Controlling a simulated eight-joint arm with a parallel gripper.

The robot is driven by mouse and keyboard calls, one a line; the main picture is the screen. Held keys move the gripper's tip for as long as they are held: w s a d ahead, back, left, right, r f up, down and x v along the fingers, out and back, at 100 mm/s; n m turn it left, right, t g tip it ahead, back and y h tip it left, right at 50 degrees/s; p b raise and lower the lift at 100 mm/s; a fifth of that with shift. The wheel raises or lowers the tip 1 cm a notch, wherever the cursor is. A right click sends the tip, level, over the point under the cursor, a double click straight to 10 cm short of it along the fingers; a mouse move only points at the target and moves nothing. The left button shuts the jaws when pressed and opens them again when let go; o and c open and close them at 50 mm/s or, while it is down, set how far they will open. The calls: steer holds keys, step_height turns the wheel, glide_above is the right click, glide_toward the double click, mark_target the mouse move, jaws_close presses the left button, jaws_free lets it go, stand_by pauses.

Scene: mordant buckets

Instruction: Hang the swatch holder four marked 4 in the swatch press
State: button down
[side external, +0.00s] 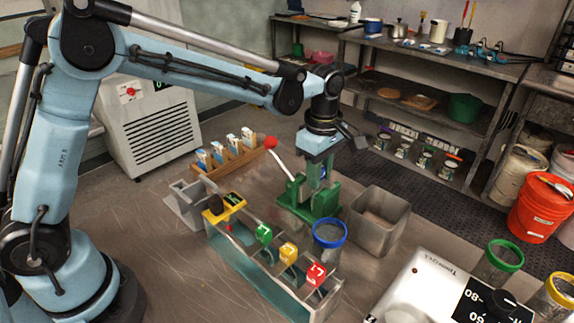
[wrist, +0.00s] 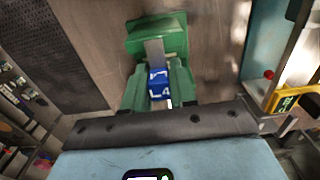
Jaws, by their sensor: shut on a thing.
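The swatch holder four, with a blue head marked 4 (wrist: 158,90), shows in the wrist view between the green sides of the swatch press. In the side view a small blue part of it (side external: 324,172) shows under my wrist. My gripper (side external: 322,175) is shut on the holder, right at the press; the fingers are hard to make out. The green swatch press (side external: 326,201) stands on the table, with a lever ending in a red ball to its left. It also fills the middle of the wrist view (wrist: 156,37). The holder's lower part is hidden, so I cannot tell whether it is seated.
A long rack (side external: 232,262) stands in front with green, yellow and red numbered holders and a yellow-black piece (side external: 225,207). A blue-rimmed bucket (side external: 330,233) and a grey bin (side external: 378,222) stand close right of the press. A wooden card rack (side external: 235,157) lies behind left.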

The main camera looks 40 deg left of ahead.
stand_by(0.3)
steer(key=c, duration=0.8)
jaws_free()
step_height(320, 180, up, 12)
steer(key=s+a+f+m+t, duration=0.1)
steer(key=s+a+m+t, duration=0.1)
steer(key=s+m, duration=0.3)
steer(key=s+a+f+m+t, duration=0.2)
steer(key=s+a+m, duration=0.2)
steer(key=s+m, duration=0.1)
steer(key=s+a+f+m+t, duration=0.2)
steer(key=s+a+m+t, duration=0.1)
steer(key=m, duration=0.4)
steer(key=shift+s+a+f, duration=0.1)
steer(key=shift+s+a, duration=0.15)
steer(key=shift+s, duration=0.45)
steer(key=shift+s+a+f, duration=0.1)
steer(key=shift+s+a, duration=0.1)
steer(key=shift+s, duration=0.45)
steer(key=shift+s+a+f+m, duration=0.1)
steer(key=shift+s+f+m, duration=0.15)
steer(key=shift+m, duration=0.25)
